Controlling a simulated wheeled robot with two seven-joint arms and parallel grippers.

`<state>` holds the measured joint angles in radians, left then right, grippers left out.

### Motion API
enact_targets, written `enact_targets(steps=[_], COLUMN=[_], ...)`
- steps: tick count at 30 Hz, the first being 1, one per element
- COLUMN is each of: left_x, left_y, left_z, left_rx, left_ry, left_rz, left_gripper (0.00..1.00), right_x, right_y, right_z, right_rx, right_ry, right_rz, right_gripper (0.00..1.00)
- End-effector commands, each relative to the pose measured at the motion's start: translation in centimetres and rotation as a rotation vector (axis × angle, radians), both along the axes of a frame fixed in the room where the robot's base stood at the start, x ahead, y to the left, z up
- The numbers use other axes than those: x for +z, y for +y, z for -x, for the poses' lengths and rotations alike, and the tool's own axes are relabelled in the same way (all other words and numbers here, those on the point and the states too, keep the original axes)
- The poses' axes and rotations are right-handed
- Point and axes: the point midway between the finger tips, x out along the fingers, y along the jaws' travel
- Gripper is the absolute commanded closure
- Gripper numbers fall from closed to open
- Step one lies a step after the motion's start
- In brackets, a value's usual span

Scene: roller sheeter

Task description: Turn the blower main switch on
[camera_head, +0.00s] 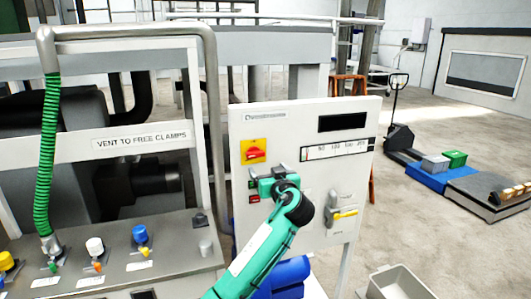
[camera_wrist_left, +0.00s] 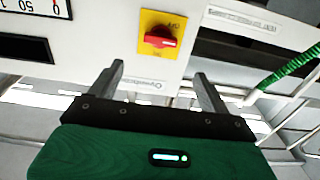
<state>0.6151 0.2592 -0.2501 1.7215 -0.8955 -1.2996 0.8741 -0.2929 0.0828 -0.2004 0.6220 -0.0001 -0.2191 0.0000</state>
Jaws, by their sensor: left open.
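The likely blower main switch is a red rotary knob on a yellow plate (camera_head: 253,151), at the upper left of the white control panel (camera_head: 290,112). In the left wrist view the red knob (camera_wrist_left: 160,38) lies roughly crosswise, just beyond my fingertips; its plate lettering is too small to read surely. My left gripper (camera_head: 268,174) is in front of the panel, just below and right of the switch in the head view. In the left wrist view my left gripper (camera_wrist_left: 159,69) is open, its fingers apart with nothing between them. My right gripper is not in view.
Green (camera_head: 253,184) and red (camera_head: 254,198) buttons sit below the switch, close to my gripper. A machine frame with a green hose (camera_head: 45,150) stands left. A grey bin (camera_head: 395,284) is at lower right.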

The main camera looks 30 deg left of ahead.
Motion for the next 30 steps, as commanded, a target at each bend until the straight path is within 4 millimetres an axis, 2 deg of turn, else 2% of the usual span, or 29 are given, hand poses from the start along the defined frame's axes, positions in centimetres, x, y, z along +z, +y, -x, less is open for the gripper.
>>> enact_targets(steps=[3,6,10,15,21,30], left_x=[0.6,0.6,0.6,0.4,0.1,-0.1], left_y=[1.9,3.6,5.6,7.7,8.9,9.3], left_z=[-1.5,-2.9,-4.6,-6.4,-7.7,-8.0], left_rx=[0.003,0.003,0.003,0.001,-0.001,-0.002], left_ry=[0.003,0.004,0.004,0.004,0.004,0.003], left_rz=[-0.004,-0.002,-0.002,-0.001,0.000,0.000], left_gripper=[0.20,0.20,0.20,0.20,0.20,0.20], right_x=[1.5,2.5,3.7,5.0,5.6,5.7], right_y=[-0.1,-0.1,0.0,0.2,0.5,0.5], right_z=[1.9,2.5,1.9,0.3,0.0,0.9], right_rx=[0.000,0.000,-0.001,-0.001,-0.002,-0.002], right_ry=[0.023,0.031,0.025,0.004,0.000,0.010], right_rz=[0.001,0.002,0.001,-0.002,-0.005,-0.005], right_gripper=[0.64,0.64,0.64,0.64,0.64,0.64])
